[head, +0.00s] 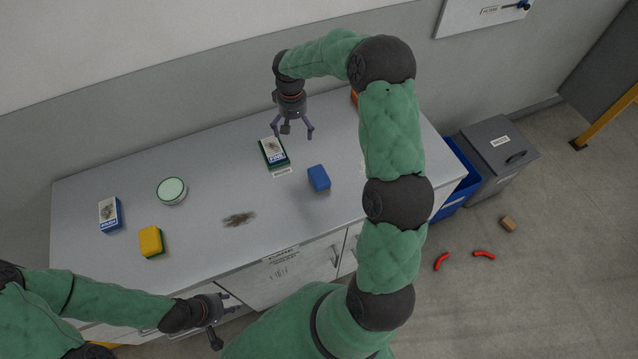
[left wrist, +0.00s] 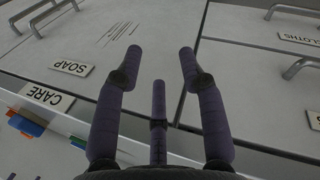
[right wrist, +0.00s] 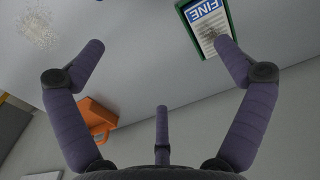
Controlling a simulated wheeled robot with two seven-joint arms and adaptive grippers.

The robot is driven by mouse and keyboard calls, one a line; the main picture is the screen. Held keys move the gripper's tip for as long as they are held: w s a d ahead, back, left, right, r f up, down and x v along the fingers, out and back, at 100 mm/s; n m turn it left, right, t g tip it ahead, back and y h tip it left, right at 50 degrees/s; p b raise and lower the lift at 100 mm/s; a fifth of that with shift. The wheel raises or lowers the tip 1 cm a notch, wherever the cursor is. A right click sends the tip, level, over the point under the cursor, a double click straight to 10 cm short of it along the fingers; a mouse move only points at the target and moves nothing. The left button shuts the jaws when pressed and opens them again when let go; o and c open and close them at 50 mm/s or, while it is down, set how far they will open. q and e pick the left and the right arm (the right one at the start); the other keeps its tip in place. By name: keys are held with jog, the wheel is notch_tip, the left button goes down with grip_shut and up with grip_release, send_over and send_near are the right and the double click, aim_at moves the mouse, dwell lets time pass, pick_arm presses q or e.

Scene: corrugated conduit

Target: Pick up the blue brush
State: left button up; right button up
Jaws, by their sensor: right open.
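A small blue block (head: 318,178) lies on the grey counter (head: 215,155), right of its middle. It is the plainest blue item, but I cannot make out bristles or tell whether it is the brush. A blue edge (right wrist: 115,1) shows at the top of the right wrist view. My right gripper (head: 293,132) is open and empty, pointing down above the back of the counter, behind and left of the blue block. My left gripper (head: 229,312) is open and empty in front of the counter's drawers, well away from the block.
A green box labelled FINE (head: 273,152) lies just in front of my right gripper. An orange object (right wrist: 97,117) stands at the back. Bins (head: 497,150) stand right.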

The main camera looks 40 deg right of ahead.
jog(key=b, duration=0.6)
send_over(322, 174)
notch_tip(322, 174, down, 2)
notch_tip(322, 174, down, 11)
jog(key=shift+d+r+b, duration=0.1)
jog(key=shift+b, duration=0.7)
jog(key=c, duration=1.2)
